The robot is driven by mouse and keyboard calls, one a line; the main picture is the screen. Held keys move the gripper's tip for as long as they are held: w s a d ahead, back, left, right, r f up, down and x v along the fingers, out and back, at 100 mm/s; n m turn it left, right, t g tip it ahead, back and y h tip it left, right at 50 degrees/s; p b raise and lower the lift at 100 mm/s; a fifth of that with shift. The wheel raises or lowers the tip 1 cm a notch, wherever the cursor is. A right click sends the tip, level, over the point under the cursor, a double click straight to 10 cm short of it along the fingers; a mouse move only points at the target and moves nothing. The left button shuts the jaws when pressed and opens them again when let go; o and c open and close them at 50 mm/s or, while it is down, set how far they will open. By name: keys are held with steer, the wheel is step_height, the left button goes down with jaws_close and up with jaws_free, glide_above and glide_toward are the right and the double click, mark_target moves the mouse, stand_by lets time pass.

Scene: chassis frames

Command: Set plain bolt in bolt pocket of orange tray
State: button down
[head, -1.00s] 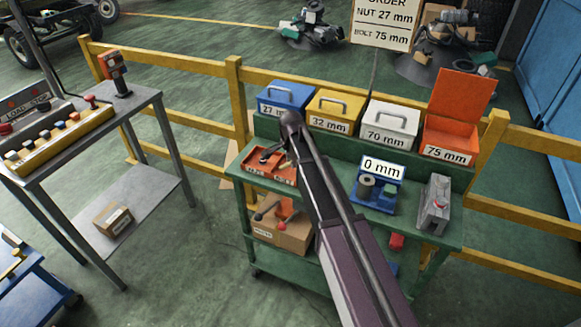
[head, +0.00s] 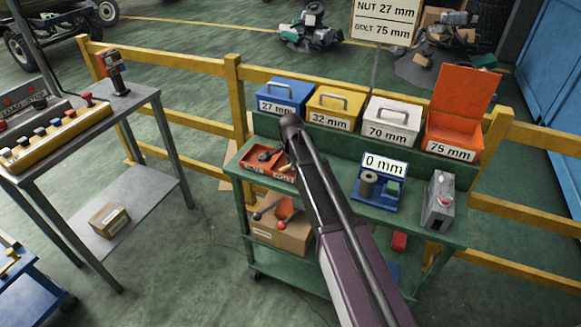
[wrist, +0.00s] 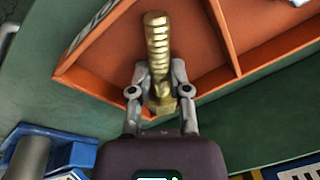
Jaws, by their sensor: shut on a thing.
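The plain bolt (wrist: 158,48) is brass-coloured and threaded. In the wrist view my gripper (wrist: 160,84) is shut on it near its hex head, with the shank pointing up the picture. The bolt is in front of one compartment of the orange tray (wrist: 215,76); I cannot tell whether it touches the tray floor. In the head view the orange tray (head: 268,173) sits at the left end of the green bench, with NUT and BOLT labels on its front. My arm covers its right end, and the bolt cannot be made out there.
Blue (head: 284,95), yellow (head: 334,107), white (head: 390,120) and open orange (head: 452,137) bins line the bench back. A blue gauge (head: 378,190) reading 0 mm and a grey box with a red button (head: 438,202) stand to the right of my arm.

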stand_by(0.3)
steer(key=c, duration=0.6)
jaws_free()
steer(key=shift+f, duration=0.1)
steer(key=shift+r, duration=0.25)
steer(key=r+p, duration=0.4)
steer(key=s+r+p, duration=0.1)
steer(key=r+p, duration=0.2)
steer(key=p, duration=0.1)
steer(key=s+r+p, duration=0.1)
steer(key=r+p, duration=0.3)
steer(key=shift+r, duration=0.3)
steer(key=shift+s+d, duration=0.1)
stand_by(0.3)
steer(key=s+d+n, duration=0.3)
steer(key=s+d, duration=0.4)
steer(key=s, duration=0.1)
steer(key=s+d+n+g, duration=0.1)
steer(key=s+d+n, duration=0.3)
steer(key=s+d, duration=0.3)
steer(key=s+d+n+g, duration=0.1)
steer(key=s+d+n, duration=0.2)
steer(key=s+d, duration=0.5)
steer(key=shift+s+d+f+n, duration=0.15)
steer(key=shift+s+d+n, duration=0.1)
steer(key=shift+s+n, duration=0.05)
